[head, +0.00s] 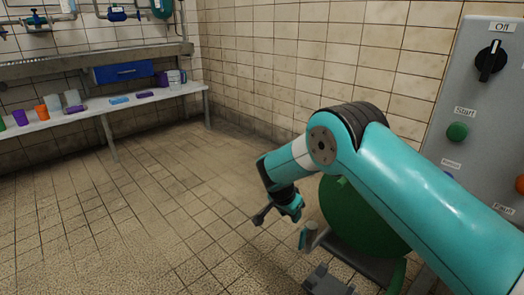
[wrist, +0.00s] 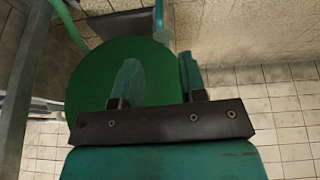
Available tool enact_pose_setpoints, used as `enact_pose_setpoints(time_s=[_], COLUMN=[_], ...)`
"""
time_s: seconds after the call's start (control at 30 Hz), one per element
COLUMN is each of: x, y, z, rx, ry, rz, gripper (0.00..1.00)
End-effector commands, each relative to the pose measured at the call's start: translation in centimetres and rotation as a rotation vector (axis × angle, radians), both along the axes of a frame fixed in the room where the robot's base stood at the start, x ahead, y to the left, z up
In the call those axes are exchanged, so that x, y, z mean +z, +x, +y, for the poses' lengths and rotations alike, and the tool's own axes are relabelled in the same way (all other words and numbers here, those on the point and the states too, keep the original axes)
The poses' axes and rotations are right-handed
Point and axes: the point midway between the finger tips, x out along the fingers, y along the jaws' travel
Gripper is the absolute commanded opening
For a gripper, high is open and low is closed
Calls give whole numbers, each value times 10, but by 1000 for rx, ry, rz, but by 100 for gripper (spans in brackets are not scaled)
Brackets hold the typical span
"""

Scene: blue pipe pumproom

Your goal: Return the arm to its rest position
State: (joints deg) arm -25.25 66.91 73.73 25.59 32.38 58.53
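My teal arm reaches in from the lower right of the head view, bends at a dark elbow joint and hangs down toward the floor. My gripper (head: 280,214) is at its end, just left of a large green round object. In the wrist view my gripper (wrist: 160,78) shows two teal fingers standing apart, with nothing held between them. The green round object (wrist: 92,78) lies behind the fingers in that view. It also shows in the head view (head: 350,222), partly hidden by my arm.
A grey control panel (head: 474,95) with a black knob and buttons stands close at the right. A shelf (head: 140,100) with cups and small blue and purple items runs along the left wall. A blue drawer (head: 122,72) is above it. The tiled floor (head: 150,215) at left is clear.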

Motion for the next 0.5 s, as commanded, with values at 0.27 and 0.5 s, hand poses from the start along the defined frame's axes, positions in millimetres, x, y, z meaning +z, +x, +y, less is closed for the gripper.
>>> enact_pose_setpoints(time_s=[0.27,0.5], x=[142,267], y=[-45,-149], z=[6,2], rx=[324,751], ry=[120,243], rz=[104,173], gripper=[38,38])
